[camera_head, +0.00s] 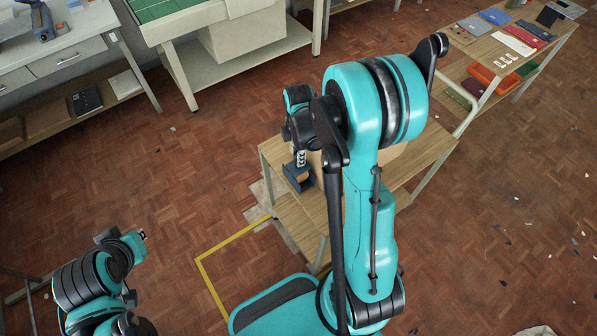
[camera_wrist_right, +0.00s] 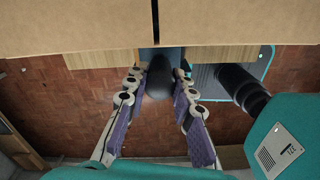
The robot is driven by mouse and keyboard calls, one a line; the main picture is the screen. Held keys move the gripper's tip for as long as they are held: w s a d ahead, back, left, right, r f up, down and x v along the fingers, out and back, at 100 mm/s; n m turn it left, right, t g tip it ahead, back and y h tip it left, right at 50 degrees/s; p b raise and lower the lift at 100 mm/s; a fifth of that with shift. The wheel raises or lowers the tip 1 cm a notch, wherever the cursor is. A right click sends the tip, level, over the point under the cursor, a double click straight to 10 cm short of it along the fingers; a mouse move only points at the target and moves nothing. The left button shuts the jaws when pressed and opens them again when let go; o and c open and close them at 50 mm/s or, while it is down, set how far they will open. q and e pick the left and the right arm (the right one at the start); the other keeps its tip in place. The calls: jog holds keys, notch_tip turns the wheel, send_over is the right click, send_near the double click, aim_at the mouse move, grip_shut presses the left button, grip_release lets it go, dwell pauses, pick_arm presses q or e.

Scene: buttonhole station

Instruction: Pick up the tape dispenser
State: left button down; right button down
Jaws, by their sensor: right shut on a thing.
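The tape dispenser (camera_head: 298,180) is a small dark blue body at the left edge of the small wooden table (camera_head: 427,150). My right gripper (camera_head: 300,160) is directly above it, pointing down, and is shut on it. In the right wrist view the two fingers of my right gripper (camera_wrist_right: 160,82) stand on either side of a dark rounded part of the dispenser (camera_wrist_right: 159,76). I cannot tell whether the dispenser touches the table. My left gripper (camera_head: 140,236) is far off at lower left, over the floor, and its fingers are too small to read.
A cardboard box (camera_wrist_right: 235,22) is close by the right gripper. My right arm hides much of the table. Benches stand at the back left, and a long wooden table (camera_head: 480,48) with several flat items is at upper right. Open parquet floor lies at left.

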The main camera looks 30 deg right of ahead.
notch_tip(320, 180, up, 28)
jog(key=p, duration=0.7)
jog(key=c, duration=1.8)
grip_release()
jog(key=shift+c, duration=0.2)
jog(key=c, duration=0.5)
jog(key=shift+o, duration=0.2)
jog(key=shift+f, duration=0.1)
